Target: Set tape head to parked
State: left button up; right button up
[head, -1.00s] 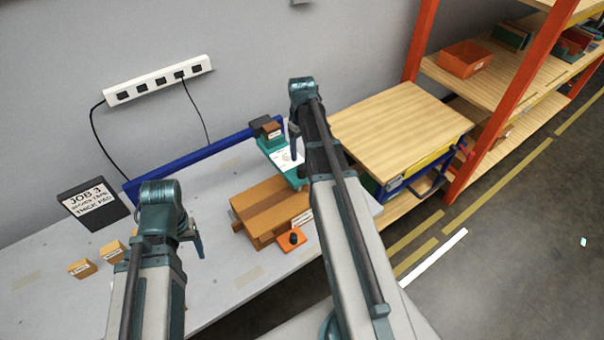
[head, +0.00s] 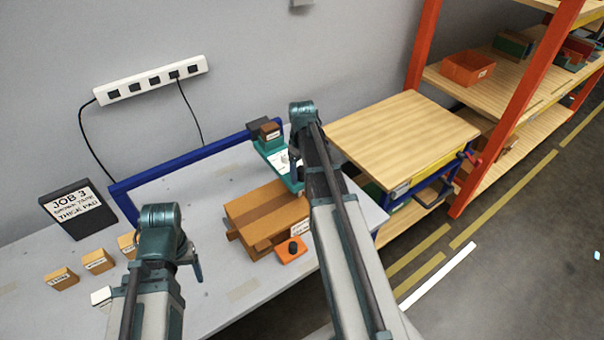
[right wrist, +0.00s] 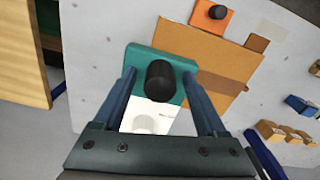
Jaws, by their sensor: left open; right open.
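A teal fixture (head: 268,146) with a white plate stands at the back of the bench, by the right end of the blue rail (head: 190,163). In the right wrist view the teal body (right wrist: 180,58) carries a black round knob (right wrist: 160,82) and the white plate (right wrist: 150,117). My right gripper (right wrist: 160,75) is open, with its two blue fingers on either side of the knob; whether they touch it I cannot tell. In the head view the right arm partly hides this fixture. My left gripper (head: 196,268) is open and empty above the bench front, mostly hidden by its own wrist.
A brown box (head: 265,212) and an orange block with a black knob (head: 290,250) sit beside the right arm. A job sign (head: 76,212) and several labelled wooden blocks (head: 62,279) are at left. A wooden-topped cart (head: 405,135) and a shelf (head: 430,75) stand right.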

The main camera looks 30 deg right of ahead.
grip_shut()
dwell(1.4)
